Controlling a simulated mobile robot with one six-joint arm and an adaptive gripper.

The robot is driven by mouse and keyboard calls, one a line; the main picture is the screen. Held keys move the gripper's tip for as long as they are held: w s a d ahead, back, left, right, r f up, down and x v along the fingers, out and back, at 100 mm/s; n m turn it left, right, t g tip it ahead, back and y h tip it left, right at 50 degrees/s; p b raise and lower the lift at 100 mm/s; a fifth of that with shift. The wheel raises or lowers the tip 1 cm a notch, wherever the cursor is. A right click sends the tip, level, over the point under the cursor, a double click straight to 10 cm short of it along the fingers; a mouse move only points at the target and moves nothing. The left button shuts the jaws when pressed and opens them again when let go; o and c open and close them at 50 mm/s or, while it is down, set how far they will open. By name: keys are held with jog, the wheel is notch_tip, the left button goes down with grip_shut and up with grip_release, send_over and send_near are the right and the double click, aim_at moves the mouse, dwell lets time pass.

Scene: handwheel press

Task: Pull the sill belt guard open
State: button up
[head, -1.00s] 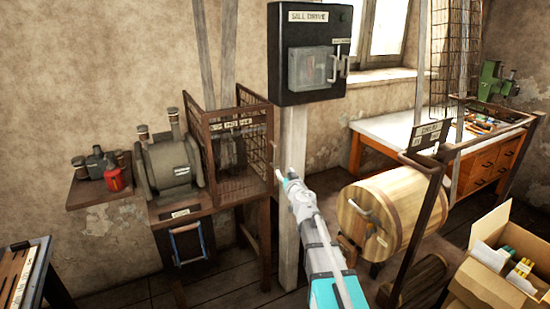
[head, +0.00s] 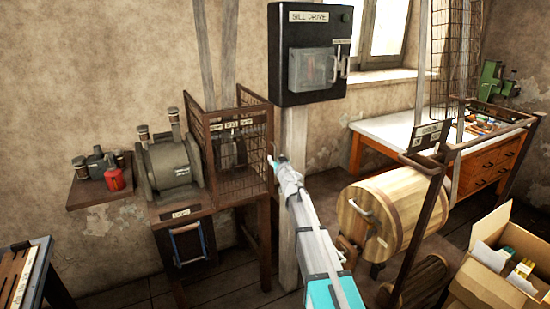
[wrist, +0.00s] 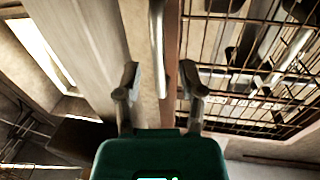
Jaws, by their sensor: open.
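The sill belt guard (head: 236,188) is a brown frame with wire mesh beside the motor in the head view. Its mesh fills the right of the wrist view (wrist: 250,75), and looks shut. A pale upright bar handle (wrist: 158,45) runs along the guard's brown edge post (wrist: 171,60). My gripper (wrist: 160,85) is open, with one finger on each side of the handle's lower end in the picture; I see no clear contact. In the head view my gripper (head: 276,162) is at the guard's right front edge and hides most of the handle.
A black SILL DRIVE box (head: 310,80) hangs on a pale post (head: 292,130) just right of the guard. A motor (head: 170,163) sits left of it.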

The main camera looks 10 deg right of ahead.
jog(key=shift+w+a, duration=0.2)
jog(key=shift+w, duration=0.85)
jog(key=shift+d, duration=0.1)
grip_shut()
